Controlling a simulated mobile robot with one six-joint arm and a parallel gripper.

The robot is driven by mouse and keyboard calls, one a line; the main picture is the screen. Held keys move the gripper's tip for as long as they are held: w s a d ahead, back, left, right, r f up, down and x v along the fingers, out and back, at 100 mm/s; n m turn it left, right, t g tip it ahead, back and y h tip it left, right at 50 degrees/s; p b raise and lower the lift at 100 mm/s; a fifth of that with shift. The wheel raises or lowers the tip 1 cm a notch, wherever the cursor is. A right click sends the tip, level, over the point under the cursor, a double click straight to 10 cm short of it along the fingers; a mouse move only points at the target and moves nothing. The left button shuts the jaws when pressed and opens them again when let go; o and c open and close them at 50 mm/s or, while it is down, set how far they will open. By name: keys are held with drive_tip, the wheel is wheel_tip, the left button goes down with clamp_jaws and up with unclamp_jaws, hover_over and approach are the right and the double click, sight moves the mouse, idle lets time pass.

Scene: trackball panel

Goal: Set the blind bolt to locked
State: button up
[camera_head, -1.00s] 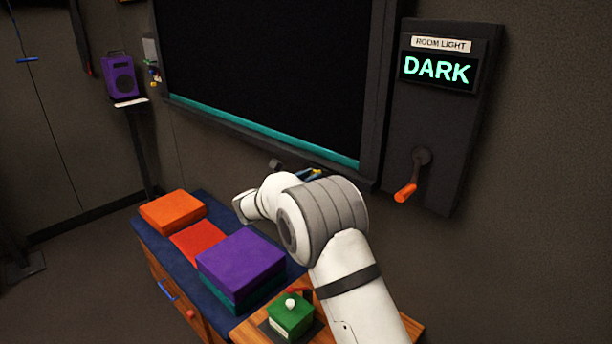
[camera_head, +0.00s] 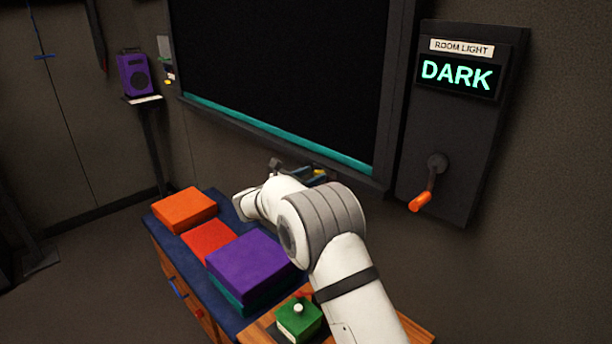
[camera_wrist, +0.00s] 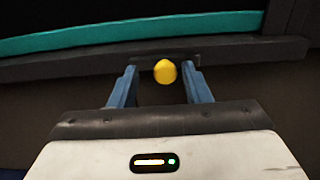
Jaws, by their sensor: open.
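The blind bolt's yellow knob (camera_wrist: 165,72) sits on a dark mount at the frame below the blind's teal bottom bar (camera_wrist: 130,32). My gripper (camera_wrist: 164,76) is open, with one blue finger on each side of the knob. Gaps show between the knob and both fingers, and how deep it sits between them is unclear. In the head view the knob is a small yellow spot (camera_head: 319,172) beyond my arm, beside the blue fingers. The black blind (camera_head: 275,75) fills the frame above. I see no lock marking.
A room light panel (camera_head: 455,130) reading DARK, with an orange-handled crank (camera_head: 420,201), is at the right. Below the blind, a cabinet carries an orange box (camera_head: 184,208), a purple box (camera_head: 250,266) and a green block with a white knob (camera_head: 299,316). A purple speaker (camera_head: 134,74) stands left.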

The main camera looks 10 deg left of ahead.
drive_tip(key=v, duration=0.7)
drive_tip(key=shift+s+a, duration=0.25)
drive_tip(key=shift+s, duration=0.05)
drive_tip(key=shift+s, duration=0.1)
